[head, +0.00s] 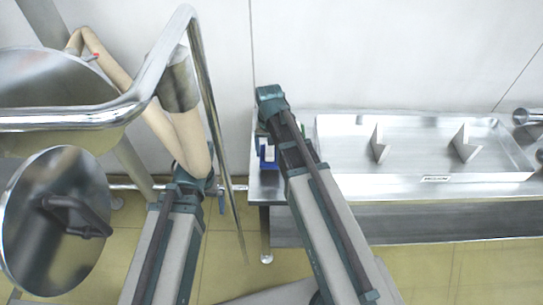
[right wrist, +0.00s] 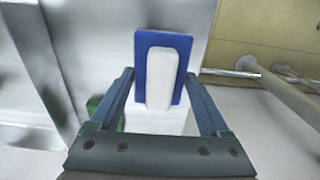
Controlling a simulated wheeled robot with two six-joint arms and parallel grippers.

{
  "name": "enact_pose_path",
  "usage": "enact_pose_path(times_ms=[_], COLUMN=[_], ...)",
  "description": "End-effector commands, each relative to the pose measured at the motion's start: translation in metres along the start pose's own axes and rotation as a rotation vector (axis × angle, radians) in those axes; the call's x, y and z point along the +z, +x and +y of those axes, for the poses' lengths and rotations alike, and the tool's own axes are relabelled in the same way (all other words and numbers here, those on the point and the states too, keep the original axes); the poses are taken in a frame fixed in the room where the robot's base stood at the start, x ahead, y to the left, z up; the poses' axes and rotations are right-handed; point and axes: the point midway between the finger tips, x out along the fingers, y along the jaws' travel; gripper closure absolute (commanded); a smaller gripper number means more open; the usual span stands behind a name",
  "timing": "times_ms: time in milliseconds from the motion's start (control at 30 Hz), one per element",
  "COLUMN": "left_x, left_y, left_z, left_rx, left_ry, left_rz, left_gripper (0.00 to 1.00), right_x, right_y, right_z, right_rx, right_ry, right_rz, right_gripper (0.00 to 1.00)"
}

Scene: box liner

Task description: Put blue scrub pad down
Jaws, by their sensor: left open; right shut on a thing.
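The blue scrub pad (right wrist: 163,72) has a blue plate and a white block-like handle. It sits between the fingers of my right gripper (right wrist: 161,92) in the right wrist view, with a pale surface behind it. In the head view the pad (head: 268,163) shows as a small blue and white patch beside my right arm, over the left end of the steel counter; the arm hides part of it. I cannot tell whether it touches the counter. My left gripper (head: 221,203) is left of the counter, small and partly hidden, holding nothing that I can see.
The steel counter (head: 345,188) carries a shallow metal tray (head: 410,180) with two upright metal plates, right of my right arm. A round metal lid-like disc (head: 50,225) and a bent steel rail (head: 70,118) stand at the left. The floor (head: 420,270) is yellow tile.

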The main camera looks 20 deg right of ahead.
Motion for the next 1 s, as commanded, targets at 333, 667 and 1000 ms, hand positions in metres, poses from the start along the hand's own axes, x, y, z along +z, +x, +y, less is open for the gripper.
enact_pose_path(times_ms=[333, 667, 1000], left_x=[-0.002, -0.002, -0.002], left_y=[0.035, 0.038, 0.037], left_z=[0.003, 0.004, 0.004], left_rx=[0.000, 0.000, 0.000], left_ry=[0.001, 0.000, 0.000], left_rz=[0.000, 0.000, 0.000], left_gripper=[0.00, 0.00, 0.00], right_x=[0.004, 0.004, 0.004], right_y=[0.035, 0.038, 0.037], right_z=[-0.003, -0.003, -0.003], right_rx=[0.000, 0.000, 0.000], right_ry=[0.001, 0.001, 0.001], right_rz=[-0.001, 0.000, 0.000], right_gripper=[0.83, 0.18, 0.00])
